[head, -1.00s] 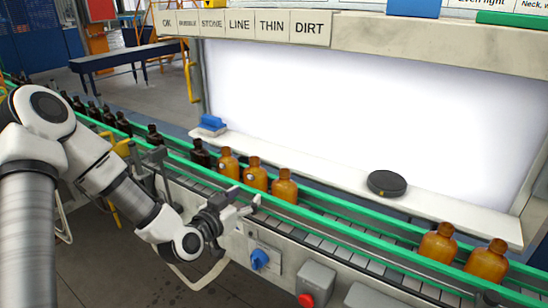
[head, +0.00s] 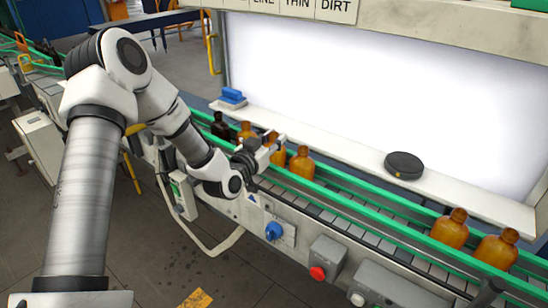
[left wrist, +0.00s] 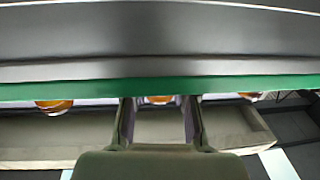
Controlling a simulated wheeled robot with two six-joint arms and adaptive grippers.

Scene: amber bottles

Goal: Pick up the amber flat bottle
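Three amber bottles stand upright in a row between the green rails of the conveyor: a left one (head: 246,132), a middle one (head: 279,157) and a right one (head: 302,163). Two more amber bottles (head: 450,229) (head: 495,248) stand far to the right. I cannot tell by shape which is the flat one. My left gripper (head: 272,147) is at the middle bottle and partly hides it. In the left wrist view its fingers (left wrist: 158,106) are apart, with an amber bottle (left wrist: 158,100) showing between them, mostly hidden by the green rail.
Green guide rails (head: 345,190) run along both sides of the conveyor. A dark bottle (head: 220,126) stands left of the amber row. A black round puck (head: 404,165) and a blue block (head: 233,96) rest on the ledge before the bright panel. Control boxes (head: 328,256) line the front.

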